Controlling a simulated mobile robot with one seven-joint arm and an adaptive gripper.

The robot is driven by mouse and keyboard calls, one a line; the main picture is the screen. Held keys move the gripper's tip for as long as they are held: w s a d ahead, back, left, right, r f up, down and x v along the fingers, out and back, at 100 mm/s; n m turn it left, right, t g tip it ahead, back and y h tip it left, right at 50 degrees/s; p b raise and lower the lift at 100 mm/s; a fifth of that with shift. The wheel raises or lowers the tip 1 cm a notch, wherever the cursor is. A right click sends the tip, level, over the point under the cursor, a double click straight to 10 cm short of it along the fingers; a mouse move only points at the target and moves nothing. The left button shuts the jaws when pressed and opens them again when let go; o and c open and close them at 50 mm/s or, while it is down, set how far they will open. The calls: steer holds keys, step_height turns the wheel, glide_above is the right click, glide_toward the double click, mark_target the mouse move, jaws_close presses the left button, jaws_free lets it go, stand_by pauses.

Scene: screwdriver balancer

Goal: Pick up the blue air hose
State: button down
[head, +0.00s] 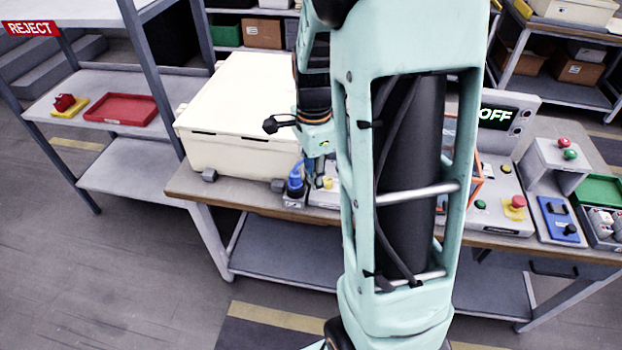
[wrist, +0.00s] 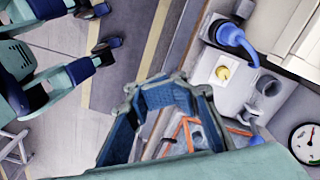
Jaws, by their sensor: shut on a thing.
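The blue air hose (head: 296,181) stands at the front edge of the bench, below the cream case. In the wrist view, its curved blue end (wrist: 232,36) is at the upper right, beside a grey block with a yellow button. My gripper (head: 318,180) is just right of the hose in the head view, pointing down at the bench. In the wrist view, my gripper (wrist: 167,95) is large at the lower middle, and the visible blue curve lies apart from its fingers in the picture. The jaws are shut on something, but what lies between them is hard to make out.
The large cream case (head: 240,115) fills the bench's left end. A screen reading OFF (head: 496,115), buttons and a green tray (head: 598,188) are at the right. A shelf with a red tray (head: 120,109) stands at the left. A dial gauge (wrist: 306,143) shows in the wrist view.

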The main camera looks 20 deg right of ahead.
steer(key=c, duration=0.6)
jaws_free()
steer(key=shift+o, duration=0.2)
